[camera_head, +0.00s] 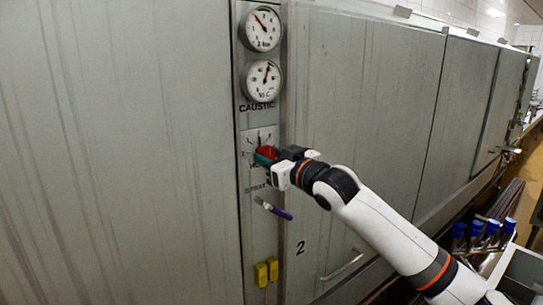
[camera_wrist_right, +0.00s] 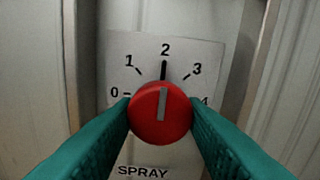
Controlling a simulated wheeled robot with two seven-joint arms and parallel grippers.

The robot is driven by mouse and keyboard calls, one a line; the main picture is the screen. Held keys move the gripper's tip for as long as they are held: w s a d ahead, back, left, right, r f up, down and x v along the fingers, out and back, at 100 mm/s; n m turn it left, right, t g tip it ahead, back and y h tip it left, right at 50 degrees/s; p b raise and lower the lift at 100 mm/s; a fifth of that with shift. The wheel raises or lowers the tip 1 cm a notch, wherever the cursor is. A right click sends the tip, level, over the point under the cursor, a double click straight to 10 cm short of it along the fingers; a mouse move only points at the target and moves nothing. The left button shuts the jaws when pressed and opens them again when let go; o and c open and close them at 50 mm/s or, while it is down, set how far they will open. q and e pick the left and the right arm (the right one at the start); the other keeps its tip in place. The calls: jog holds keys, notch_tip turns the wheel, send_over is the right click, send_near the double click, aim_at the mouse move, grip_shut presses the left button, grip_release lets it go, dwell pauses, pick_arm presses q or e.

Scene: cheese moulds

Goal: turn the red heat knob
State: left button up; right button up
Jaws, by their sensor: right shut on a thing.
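The red heat knob (camera_wrist_right: 150,123) sits on a white dial plate with marks 0 to 4 in the right wrist view. Its grey pointer bar points up, close to the 2 mark. In the head view the knob (camera_head: 267,152) shows as a small red patch on the grey panel. My right gripper (camera_wrist_right: 160,120) is shut on the knob, with one green finger at its left side and one at its right. It also shows in the head view (camera_head: 266,156), reaching in from the right. My left gripper is not in view.
Two round gauges (camera_head: 262,29) (camera_head: 263,80) sit above the knob on the panel. A purple-tipped lever (camera_head: 273,208) and yellow parts (camera_head: 266,272) are below it. Grey cabinet walls flank the panel. Blue-capped items (camera_head: 476,229) stand at the lower right.

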jog(key=o, duration=1)
jog(key=shift+s+d+f+b, duration=0.15)
jog(key=shift+s+d+b, duration=0.15)
jog(key=shift+s+b, duration=0.05)
jog(key=b+v, duration=0.4)
jog(key=v, duration=0.7)
